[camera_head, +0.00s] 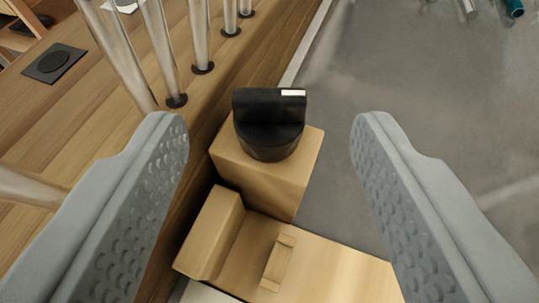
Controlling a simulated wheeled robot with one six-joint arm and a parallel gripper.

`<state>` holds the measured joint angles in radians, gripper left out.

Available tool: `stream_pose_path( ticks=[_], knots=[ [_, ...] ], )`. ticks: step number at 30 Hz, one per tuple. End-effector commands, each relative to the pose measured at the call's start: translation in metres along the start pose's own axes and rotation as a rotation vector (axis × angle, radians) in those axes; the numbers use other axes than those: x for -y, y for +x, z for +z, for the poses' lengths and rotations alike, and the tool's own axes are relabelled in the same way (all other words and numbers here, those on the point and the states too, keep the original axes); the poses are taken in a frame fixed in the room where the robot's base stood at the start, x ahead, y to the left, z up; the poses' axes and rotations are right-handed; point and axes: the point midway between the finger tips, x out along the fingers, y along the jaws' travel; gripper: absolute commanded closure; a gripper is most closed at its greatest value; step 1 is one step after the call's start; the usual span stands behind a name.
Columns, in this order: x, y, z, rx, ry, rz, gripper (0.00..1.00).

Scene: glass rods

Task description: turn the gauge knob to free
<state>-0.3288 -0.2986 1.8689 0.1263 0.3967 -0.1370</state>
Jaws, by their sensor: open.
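The gauge knob (268,128) is black, with a raised grip bar across its round base. A small white mark shows at the right end of the bar. The knob sits on top of a light wooden block (287,180). My gripper (270,135) is open, with one grey padded finger on the left and one on the right. The knob stands in the gap between the fingers, and neither finger appears to touch it. The bar lies roughly left to right in the picture. No label for free can be read.
Several clear glass rods (200,35) stand in black collars along the wooden table (60,110) at upper left. A black square pad (55,63) lies left of them. A wooden fixture (270,255) is below the knob block. Grey floor (440,100) lies to the right.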

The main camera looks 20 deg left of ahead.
Motion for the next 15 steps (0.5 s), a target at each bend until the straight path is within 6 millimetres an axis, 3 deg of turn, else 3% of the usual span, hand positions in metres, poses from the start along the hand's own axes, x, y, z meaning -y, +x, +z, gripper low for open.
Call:
stream_pose_path(
  ticks=[15],
  knots=[
    [0.0,-0.096,-0.001,-0.003,0.0,0.001,0.46]
  ],
)
